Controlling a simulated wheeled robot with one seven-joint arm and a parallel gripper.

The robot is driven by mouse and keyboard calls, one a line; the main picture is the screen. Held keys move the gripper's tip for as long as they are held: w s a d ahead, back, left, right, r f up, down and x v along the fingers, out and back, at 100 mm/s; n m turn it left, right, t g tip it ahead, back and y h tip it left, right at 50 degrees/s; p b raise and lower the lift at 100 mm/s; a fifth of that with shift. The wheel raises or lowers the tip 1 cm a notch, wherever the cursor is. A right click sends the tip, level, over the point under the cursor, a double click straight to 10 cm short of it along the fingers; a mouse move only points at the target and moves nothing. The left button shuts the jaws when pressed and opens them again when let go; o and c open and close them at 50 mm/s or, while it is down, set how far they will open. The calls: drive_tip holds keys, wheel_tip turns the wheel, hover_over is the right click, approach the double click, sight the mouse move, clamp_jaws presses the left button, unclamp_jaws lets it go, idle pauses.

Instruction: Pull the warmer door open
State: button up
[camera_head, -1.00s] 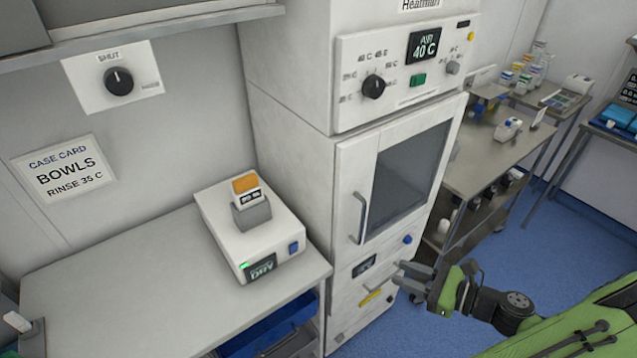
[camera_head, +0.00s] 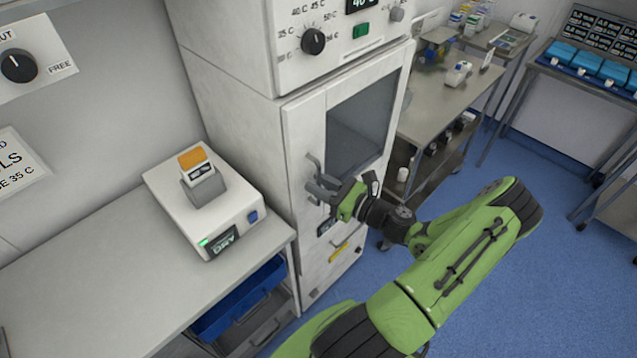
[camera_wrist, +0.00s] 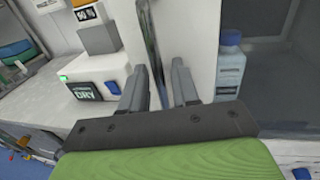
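The warmer (camera_head: 240,120) is a tall white cabinet. Its door (camera_head: 302,130) has a dark window and looks shut. The grey vertical bar handle (camera_head: 313,163) is on the door's left side, its lower part hidden by my gripper. My gripper (camera_head: 318,189) is at the handle's lower part in the head view. In the wrist view, my gripper (camera_wrist: 161,70) has its fingers apart, with the handle (camera_wrist: 152,40) running up between them. I cannot tell whether either finger touches it. A blue-capped bottle (camera_wrist: 230,72) shows behind the window.
A counter (camera_head: 110,270) with a white device (camera_head: 205,210) stands left of the warmer, with a blue bin (camera_head: 240,300) below. A steel cart (camera_head: 440,115) stands to the right. Blue floor (camera_head: 560,250) is clear in front.

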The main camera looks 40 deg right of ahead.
drive_tip(key=shift+w, duration=0.3)
clamp_jaws()
drive_tip(key=shift+s, duration=0.1)
